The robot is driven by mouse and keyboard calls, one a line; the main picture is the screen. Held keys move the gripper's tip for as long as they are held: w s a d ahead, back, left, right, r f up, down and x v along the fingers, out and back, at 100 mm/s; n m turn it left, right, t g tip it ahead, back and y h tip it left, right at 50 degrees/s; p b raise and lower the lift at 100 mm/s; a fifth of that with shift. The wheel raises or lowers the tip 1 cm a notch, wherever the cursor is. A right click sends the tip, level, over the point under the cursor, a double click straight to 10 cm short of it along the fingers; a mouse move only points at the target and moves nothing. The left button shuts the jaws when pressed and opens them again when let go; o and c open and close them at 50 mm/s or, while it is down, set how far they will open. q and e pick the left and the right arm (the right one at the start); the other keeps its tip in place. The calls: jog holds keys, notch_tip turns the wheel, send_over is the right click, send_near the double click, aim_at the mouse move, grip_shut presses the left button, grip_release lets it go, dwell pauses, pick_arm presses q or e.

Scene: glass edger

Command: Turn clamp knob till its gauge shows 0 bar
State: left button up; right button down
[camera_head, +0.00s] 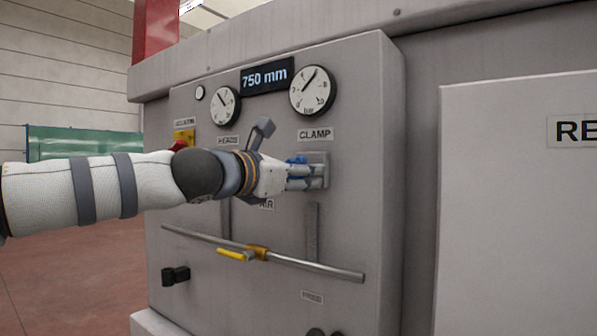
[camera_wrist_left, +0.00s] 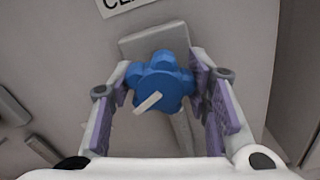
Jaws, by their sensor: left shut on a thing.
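The blue clamp knob (camera_wrist_left: 160,78) has a lobed shape and a pale pointer bar, and sits on a grey plate under the CLAMP label (camera_head: 315,134). My left gripper (camera_head: 306,172) is shut on the knob, with its purple-padded fingers on both sides of it in the left wrist view (camera_wrist_left: 168,92). In the head view only a bit of blue shows above the fingers. The clamp gauge (camera_head: 313,91) is a round white dial above the label. Its needle points up and to the right, away from the low end of the scale; the exact value is too small to read. My right gripper is out of view.
A smaller gauge (camera_head: 225,105) and a black display (camera_head: 267,76) reading 750 mm are left of the clamp gauge. Below my arm, a metal pipe with a yellow valve handle (camera_head: 236,254) crosses the panel. A red knob (camera_head: 178,146) sits on a yellow plate behind my arm.

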pick_arm(q)
jog(key=shift+n, duration=0.3)
jog(key=o, duration=1.2)
jog(key=v, duration=1.2)
